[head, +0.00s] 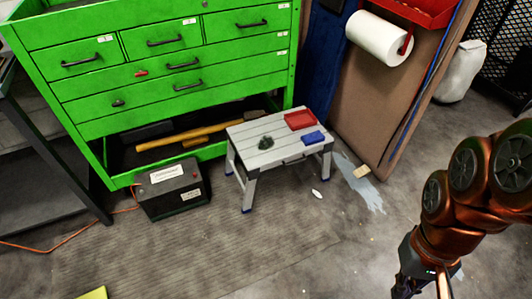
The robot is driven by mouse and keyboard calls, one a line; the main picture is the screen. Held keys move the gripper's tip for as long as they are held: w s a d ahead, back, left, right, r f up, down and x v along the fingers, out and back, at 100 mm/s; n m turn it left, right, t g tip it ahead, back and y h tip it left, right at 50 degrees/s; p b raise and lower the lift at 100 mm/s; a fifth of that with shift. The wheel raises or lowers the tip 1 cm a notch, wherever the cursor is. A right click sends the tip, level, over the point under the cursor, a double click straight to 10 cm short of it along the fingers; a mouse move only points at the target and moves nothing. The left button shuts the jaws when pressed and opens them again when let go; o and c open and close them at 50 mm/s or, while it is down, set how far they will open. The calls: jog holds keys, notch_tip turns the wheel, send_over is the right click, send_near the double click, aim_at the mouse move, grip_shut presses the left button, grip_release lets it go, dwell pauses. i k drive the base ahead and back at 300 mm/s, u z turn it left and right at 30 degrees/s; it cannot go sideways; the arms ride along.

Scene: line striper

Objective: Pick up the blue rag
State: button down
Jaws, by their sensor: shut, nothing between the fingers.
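The blue rag (313,138) looks like a small folded blue block. It lies on the right front part of a small grey step stool (247,131), next to a red tray (300,119). My gripper (422,289) is at the bottom right, cut off by the lower picture edge. It is shut and empty, well apart from the rag, to the right and nearer to me. Nothing covers the rag.
A dark green crumpled thing (265,143) is on the stool's left part. A green tool cabinet (180,65) stands behind. A black battery (172,188) is left of the stool. A brown panel (385,100) with a paper roll (378,38) stands right. Floor in front looks mostly clear.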

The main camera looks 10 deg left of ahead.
aim_at(316, 137)
jog(key=u, duration=0.7)
jog(key=i, duration=1.6)
jog(key=u, duration=0.6)
